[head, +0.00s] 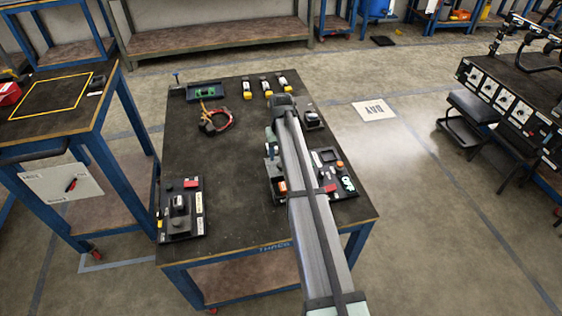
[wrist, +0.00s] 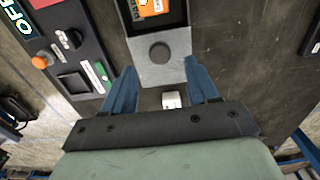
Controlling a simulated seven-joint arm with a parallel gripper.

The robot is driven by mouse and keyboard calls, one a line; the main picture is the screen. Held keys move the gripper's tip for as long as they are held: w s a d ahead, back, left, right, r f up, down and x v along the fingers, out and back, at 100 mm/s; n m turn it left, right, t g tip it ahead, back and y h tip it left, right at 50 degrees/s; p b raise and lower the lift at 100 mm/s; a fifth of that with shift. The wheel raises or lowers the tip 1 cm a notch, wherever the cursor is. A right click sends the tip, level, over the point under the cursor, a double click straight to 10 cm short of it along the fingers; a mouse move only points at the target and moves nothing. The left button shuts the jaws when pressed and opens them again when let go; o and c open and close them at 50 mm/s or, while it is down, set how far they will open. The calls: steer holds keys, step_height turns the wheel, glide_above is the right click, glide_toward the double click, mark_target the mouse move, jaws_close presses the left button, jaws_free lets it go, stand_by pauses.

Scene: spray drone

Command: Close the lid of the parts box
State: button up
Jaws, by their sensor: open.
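In the wrist view, a grey plate (wrist: 178,74) with a dark round knob (wrist: 159,52) lies just ahead of my gripper (wrist: 161,72). It adjoins a dark-edged holder with an orange block (wrist: 151,8) at the top edge; this looks like the parts box with its lid open, but I cannot be sure. My gripper is open, with its two blue fingers on either side of the plate's near end and nothing clearly held. Whether they touch the plate cannot be told. In the head view my arm hides the fingertips and part of this area.
A control panel (wrist: 72,50) with buttons lies left of the fingers. The dark worktable (head: 232,205) also holds a blue tray (head: 191,97), orange-red cable loop (head: 215,121), several yellow-and-white bottles and a left-front fixture (head: 180,226). The table's middle is clear.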

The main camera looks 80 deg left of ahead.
mark_target(279, 163)
steer(key=shift+f, duration=2.3)
jaws_close()
